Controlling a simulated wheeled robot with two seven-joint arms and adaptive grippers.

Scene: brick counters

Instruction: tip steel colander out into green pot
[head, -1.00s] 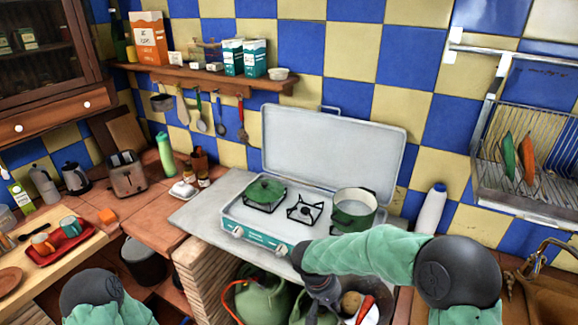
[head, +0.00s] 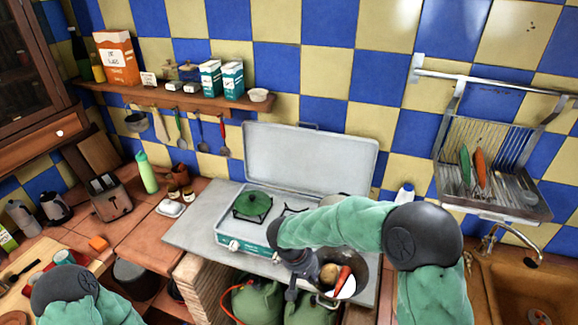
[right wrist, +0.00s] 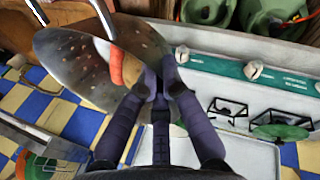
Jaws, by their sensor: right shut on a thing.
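My right gripper (head: 303,276) is shut on the steel colander (head: 357,261), in front of the camp stove's right part. In the right wrist view the fingers (right wrist: 162,85) grip the rim of the perforated colander (right wrist: 70,60). A brown potato-like piece (head: 328,271), a red-orange piece (head: 343,277) and a white piece (head: 347,288) lie in it. My left gripper is out of view.
A green lidded pan (head: 253,205) sits on the left burner of the stove, and the stove's raised lid (head: 310,160) stands behind. Green canisters (head: 258,302) are under the counter.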

